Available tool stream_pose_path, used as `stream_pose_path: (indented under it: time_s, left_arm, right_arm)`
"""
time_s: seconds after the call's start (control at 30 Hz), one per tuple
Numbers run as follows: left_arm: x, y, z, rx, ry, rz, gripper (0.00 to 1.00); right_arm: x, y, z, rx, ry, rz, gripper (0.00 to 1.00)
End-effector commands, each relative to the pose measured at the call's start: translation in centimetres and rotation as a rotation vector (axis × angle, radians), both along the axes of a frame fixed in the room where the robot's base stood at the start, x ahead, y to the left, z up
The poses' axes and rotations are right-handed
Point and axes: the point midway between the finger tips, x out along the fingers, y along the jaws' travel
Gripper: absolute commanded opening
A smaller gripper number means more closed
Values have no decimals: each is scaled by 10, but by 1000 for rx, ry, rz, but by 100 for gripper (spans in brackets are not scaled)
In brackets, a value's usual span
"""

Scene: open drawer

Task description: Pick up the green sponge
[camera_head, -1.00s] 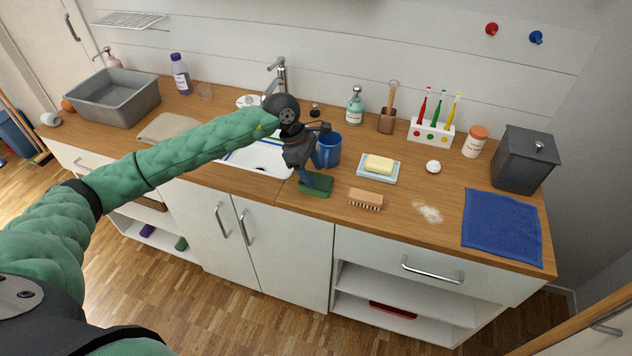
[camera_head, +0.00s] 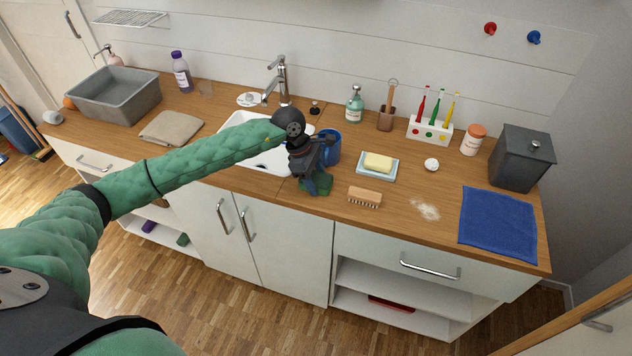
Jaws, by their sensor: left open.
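The green sponge (camera_head: 322,186) lies on the wooden counter near its front edge, between the sink and the scrubbing brush. My left gripper (camera_head: 313,183) points down at it, open, and covers much of its left part. I cannot tell whether the fingers touch the sponge or stand just around it. My right gripper does not show.
A blue mug (camera_head: 331,150) stands close behind the gripper. A wooden brush (camera_head: 364,197) lies to the right, with a soap dish (camera_head: 377,174) behind it. The white sink (camera_head: 243,126) is to the left. A blue cloth (camera_head: 498,224) lies at the right end.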

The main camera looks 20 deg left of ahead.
Motion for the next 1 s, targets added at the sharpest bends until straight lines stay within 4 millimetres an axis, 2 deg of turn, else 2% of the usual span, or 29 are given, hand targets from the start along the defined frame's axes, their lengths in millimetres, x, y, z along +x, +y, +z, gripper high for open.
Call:
stream_pose_path:
  time_s: [0.6,0.73,1.0]
  left_arm:
    - [0,0,-3,0,0,0,58]
    - [0,0,-3,0,0,0,33]
    - [0,0,-3,0,0,0,31]
  right_arm:
    - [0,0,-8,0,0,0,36]
    - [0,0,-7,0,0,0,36]
    - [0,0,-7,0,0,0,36]
